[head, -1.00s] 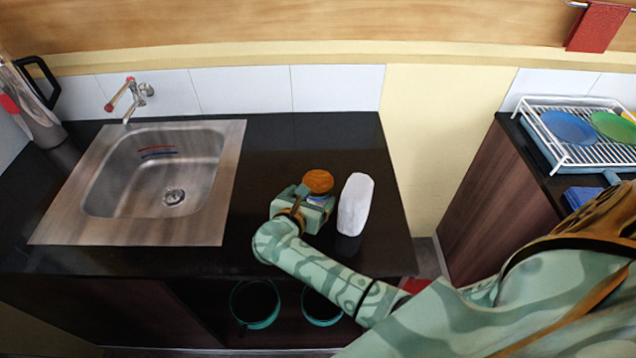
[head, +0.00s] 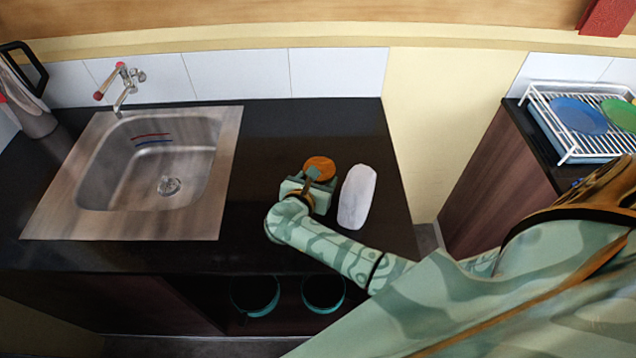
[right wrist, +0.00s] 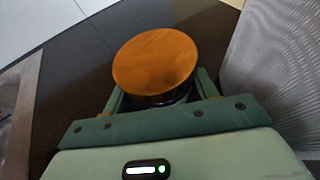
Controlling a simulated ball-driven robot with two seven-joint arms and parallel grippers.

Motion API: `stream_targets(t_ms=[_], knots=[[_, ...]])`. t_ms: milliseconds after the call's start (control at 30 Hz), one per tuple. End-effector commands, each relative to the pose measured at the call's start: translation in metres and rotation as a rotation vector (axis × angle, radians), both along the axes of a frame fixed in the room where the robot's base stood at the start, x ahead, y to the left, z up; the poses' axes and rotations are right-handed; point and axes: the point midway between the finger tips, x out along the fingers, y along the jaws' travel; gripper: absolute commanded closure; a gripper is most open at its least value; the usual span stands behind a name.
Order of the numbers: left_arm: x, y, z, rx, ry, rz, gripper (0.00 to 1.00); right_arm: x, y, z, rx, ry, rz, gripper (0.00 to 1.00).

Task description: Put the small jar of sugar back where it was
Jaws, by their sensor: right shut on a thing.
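The small jar has a round orange-brown lid (head: 319,168), and its body is mostly hidden by my gripper. My right gripper (head: 314,183) is shut around the jar, over the black counter right of the sink. In the right wrist view the jar's lid (right wrist: 155,62) stands between the two green fingers (right wrist: 160,102), with a dark body just below it. I cannot tell whether the jar's base touches the counter. My left gripper is not in view.
A white upright container (head: 357,197) stands close to the right of the jar. A steel sink (head: 228,170) with a tap (head: 122,88) is at the left. A dish rack (head: 560,140) with plates is on the right-hand counter. The counter behind the jar (head: 310,125) is clear.

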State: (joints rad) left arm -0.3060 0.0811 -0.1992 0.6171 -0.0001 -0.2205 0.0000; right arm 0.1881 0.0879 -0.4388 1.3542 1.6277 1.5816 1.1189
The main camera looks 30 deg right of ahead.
Motion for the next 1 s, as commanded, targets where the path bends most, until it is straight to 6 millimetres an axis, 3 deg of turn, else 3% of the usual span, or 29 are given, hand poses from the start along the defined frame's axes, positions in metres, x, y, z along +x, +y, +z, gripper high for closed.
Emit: stream_targets(t_ms=[533,1000], knots=[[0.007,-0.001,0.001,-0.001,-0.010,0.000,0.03,0.000,0.000,0.003,0.002,0.000,0.000,0.74],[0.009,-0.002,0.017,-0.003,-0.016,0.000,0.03,0.000,0.000,0.091,0.004,-0.003,-0.002,0.74]])
